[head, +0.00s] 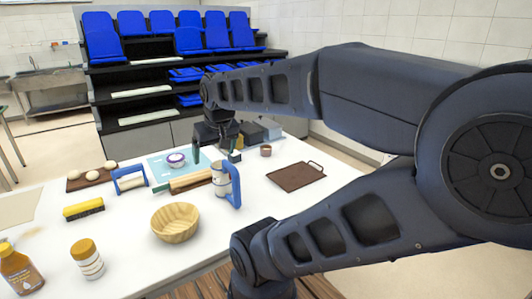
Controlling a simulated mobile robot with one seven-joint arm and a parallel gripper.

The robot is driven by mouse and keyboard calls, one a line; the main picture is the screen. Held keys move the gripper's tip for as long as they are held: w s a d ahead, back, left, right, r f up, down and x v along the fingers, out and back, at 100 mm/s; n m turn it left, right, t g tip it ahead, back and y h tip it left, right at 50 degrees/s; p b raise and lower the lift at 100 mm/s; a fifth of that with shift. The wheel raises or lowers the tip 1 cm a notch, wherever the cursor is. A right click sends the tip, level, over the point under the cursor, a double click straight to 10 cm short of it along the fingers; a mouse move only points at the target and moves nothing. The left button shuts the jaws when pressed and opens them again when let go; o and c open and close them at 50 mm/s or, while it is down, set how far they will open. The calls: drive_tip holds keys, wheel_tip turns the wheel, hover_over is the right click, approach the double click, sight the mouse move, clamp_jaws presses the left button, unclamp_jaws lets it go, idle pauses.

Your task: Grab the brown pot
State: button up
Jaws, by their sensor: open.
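A small round brown pot (266,150) stands on the far part of the white table, right of my gripper and behind the brown board. It looks upright, and nothing touches it. My gripper (216,153) hangs over the far side of the table, pointing down. Its jaws are apart and I see nothing held between them. The pot is a short way to the right of the jaws; the exact gap in depth is hard to tell.
A brown board (296,176) lies in front of the pot. Dark boxes (262,132) are behind the pot. The table right of the bowl is clear.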

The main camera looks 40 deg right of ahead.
drive_tip(key=w+d+r+n, duration=0.2)
drive_tip(key=w+d+n, duration=0.3)
drive_tip(key=w, duration=0.7)
drive_tip(key=n+g+h, duration=0.4)
drive_tip(key=n, duration=1.1)
hover_over(266, 147)
drive_tip(key=s+a, duration=0.1)
drive_tip(key=a, duration=0.3)
wheel_tip(266, 147, down, 22)
drive_tip(key=shift+h, duration=0.3)
drive_tip(key=x, duration=1)
drive_tip(key=shift+w+f, duration=0.15)
drive_tip(key=shift+f, duration=0.15)
drive_tip(key=c, duration=1.2)
